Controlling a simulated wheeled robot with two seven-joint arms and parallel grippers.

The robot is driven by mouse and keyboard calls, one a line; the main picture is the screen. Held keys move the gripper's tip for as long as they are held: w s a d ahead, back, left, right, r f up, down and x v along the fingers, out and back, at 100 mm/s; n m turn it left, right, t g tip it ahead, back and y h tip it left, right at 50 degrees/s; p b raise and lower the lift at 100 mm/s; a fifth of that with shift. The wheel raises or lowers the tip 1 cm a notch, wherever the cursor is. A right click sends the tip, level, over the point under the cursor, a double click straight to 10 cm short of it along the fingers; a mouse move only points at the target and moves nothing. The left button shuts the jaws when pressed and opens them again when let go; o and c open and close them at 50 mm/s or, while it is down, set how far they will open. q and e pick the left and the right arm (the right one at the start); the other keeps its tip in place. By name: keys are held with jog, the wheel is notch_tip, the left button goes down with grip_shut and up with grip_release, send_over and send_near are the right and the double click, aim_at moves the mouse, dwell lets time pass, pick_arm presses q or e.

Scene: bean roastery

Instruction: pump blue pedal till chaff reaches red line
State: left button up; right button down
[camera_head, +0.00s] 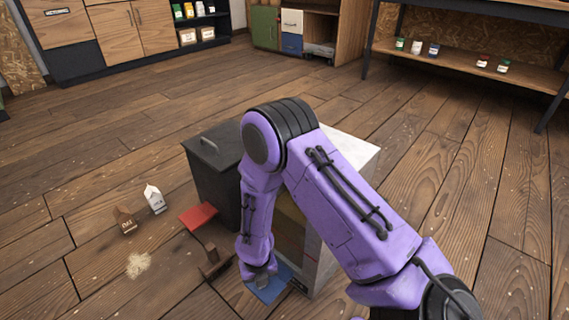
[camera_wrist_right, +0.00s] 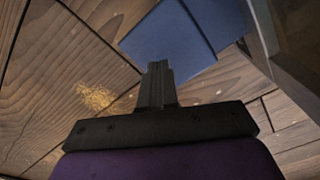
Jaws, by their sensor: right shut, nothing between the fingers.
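The blue pedal (camera_head: 275,290) lies low at the foot of a pale box-shaped machine (camera_head: 325,262). It fills the top middle of the right wrist view (camera_wrist_right: 172,32). My right gripper (camera_head: 262,283) is shut and empty, pointing down at the pedal. In the wrist view its closed fingertips (camera_wrist_right: 157,70) overlap the pedal's near edge; I cannot tell whether they touch it. A yellowish-brown front (camera_head: 290,222) shows on the machine, mostly hidden behind my arm. My left gripper is not in view.
A dark lidded bin (camera_head: 212,165) and a red pedal (camera_head: 198,215) stand left of the machine. A brown pedal-like piece (camera_head: 213,262) is near the blue one. Floor at right is clear.

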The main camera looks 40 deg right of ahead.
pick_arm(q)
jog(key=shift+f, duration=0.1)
pick_arm(e)
jog(key=shift+f, duration=0.15)
dwell(0.3)
pick_arm(q)
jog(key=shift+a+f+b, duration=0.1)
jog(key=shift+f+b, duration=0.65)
jog(key=shift+b, duration=0.1)
pick_arm(e)
jog(key=shift+f, duration=1.35)
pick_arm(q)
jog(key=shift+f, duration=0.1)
pick_arm(e)
jog(key=shift+f, duration=0.15)
pick_arm(q)
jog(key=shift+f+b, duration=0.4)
jog(key=shift+b, duration=0.1)
pick_arm(e)
jog(key=shift+f, duration=0.85)
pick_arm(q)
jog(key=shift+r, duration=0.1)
pick_arm(e)
jog(key=shift+r, duration=0.1)
notch_tip(320, 180, up, 9)
jog(key=p, duration=1)
jog(key=shift+r, duration=0.15)
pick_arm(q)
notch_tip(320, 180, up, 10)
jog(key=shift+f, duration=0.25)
